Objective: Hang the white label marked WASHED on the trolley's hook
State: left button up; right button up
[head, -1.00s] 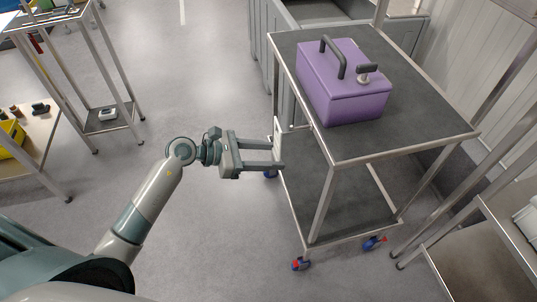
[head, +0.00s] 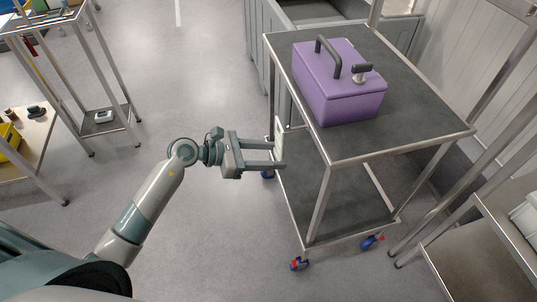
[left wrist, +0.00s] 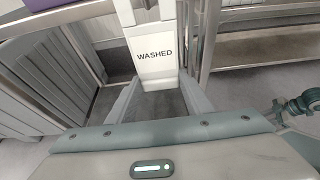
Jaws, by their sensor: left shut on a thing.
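The white label (left wrist: 155,55) marked WASHED is upright and readable in the left wrist view, at the tips of my left gripper's fingers. In the head view the label (head: 280,131) is a thin pale strip beside the trolley's near left side. My left gripper (head: 281,153) is shut on the label. The trolley (head: 322,180) has two dark shelves and a metal frame. A small dark fitting (left wrist: 146,4) shows above the label; I cannot tell whether it is the hook or whether the label touches it. My right gripper is not in view.
A purple box (head: 340,95) with a dark handle stands on the trolley's top shelf. A grey bin (head: 262,70) stands behind the trolley. Metal shelving (head: 480,250) stands at the right.

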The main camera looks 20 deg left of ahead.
aim_at(278, 152)
pick_arm(q)
jog(key=shift+w+d, duration=0.6)
jog(key=shift+d, duration=0.35)
jog(key=shift+w+d, duration=0.6)
jog(key=shift+d, duration=0.3)
jog(key=shift+f, duration=0.1)
jog(key=shift+f+b, duration=0.5)
jog(key=shift+f, duration=0.25)
jog(key=o, duration=1.6)
